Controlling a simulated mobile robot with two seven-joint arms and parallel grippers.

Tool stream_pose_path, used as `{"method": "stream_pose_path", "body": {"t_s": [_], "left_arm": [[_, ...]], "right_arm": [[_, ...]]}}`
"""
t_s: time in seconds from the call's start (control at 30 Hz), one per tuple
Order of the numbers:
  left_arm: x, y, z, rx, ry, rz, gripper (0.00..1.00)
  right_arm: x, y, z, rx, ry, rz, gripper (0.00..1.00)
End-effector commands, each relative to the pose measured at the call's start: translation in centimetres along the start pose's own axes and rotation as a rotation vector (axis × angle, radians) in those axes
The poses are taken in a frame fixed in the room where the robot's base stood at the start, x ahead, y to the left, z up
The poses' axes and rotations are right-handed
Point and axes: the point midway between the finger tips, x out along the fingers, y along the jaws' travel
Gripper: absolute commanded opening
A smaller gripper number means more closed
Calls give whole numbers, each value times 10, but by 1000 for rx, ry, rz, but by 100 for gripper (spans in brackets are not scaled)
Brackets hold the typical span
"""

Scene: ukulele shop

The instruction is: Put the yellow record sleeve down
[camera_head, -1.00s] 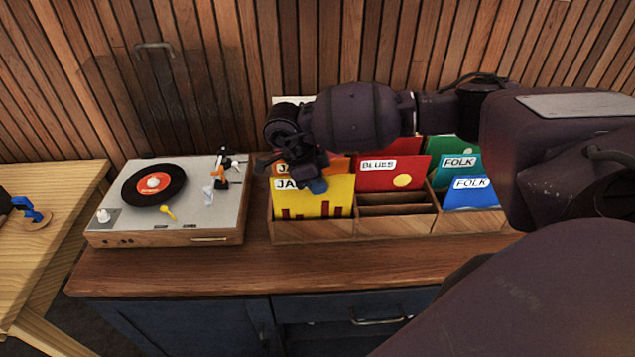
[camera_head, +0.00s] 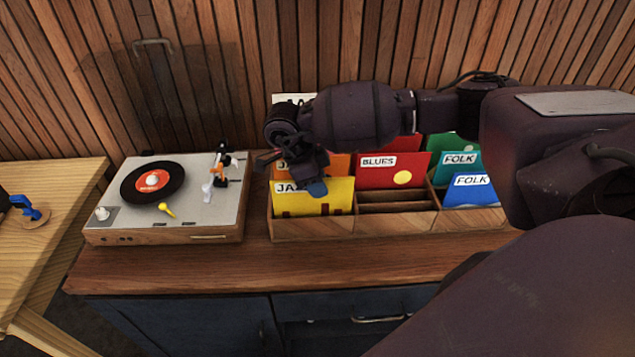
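The yellow record sleeve (camera_head: 332,198), with a partly covered "JA…" label and red marks low on it, stands in the front left slot of the wooden record crate (camera_head: 312,229). Its lower part is hidden behind the crate's front wall. My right gripper (camera_head: 314,187) is at the sleeve's top edge, with a bluish fingertip in front of its face. The other finger is hidden, so I cannot tell whether it still grips the sleeve. My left gripper is out of view.
An orange sleeve (camera_head: 340,164) stands just behind. A red "BLUES" sleeve (camera_head: 390,174) and "FOLK" sleeves (camera_head: 469,190) fill other slots. A record player (camera_head: 166,198) is left of the crate. The counter's front strip (camera_head: 300,265) is clear.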

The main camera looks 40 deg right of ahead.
Motion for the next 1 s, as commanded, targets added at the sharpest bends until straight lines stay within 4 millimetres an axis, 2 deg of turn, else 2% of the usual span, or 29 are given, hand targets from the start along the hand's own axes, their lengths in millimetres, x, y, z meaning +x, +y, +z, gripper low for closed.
{"method": "stream_pose_path", "body": {"t_s": [0.1, 0.6, 0.8, 1.0], "left_arm": [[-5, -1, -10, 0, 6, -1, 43], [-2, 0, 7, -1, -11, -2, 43], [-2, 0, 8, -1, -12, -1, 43], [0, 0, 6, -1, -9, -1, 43]], "right_arm": [[-13, 0, -5, 1, -2, -2, 31], [-102, 0, -3, -1, -2, -3, 31], [-124, 0, -4, 1, -1, -2, 31], [-130, 0, -4, 1, -1, -1, 31]]}}
